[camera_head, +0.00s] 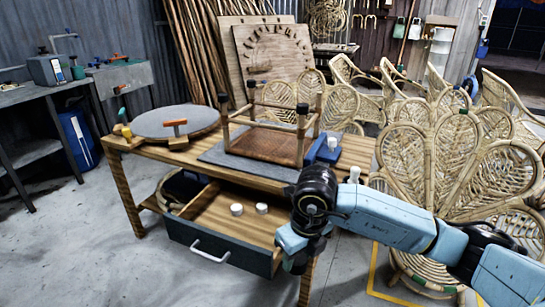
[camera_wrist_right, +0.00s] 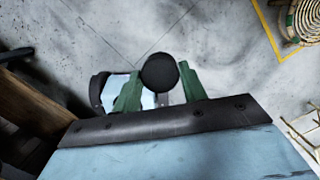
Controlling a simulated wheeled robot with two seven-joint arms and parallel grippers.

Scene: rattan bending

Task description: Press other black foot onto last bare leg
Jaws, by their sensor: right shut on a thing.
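A small stool stands upside down on the table, its brown woven seat (camera_head: 262,146) on a grey mat. Three upturned legs carry black feet: front left (camera_head: 223,98), back left (camera_head: 251,84) and front right (camera_head: 302,108). The back right leg (camera_head: 318,102) looks bare. My right gripper (camera_head: 294,264) is low in front of the table, beside the open drawer and well below the stool. In the right wrist view, its green fingers are shut on a round black foot (camera_wrist_right: 159,72). My left gripper is out of view.
A blue tool (camera_head: 325,150) and a white bottle-like thing (camera_head: 354,174) are right of the stool. A round grey disc (camera_head: 175,121) lies left. Rattan chairs (camera_head: 450,150) crowd the right.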

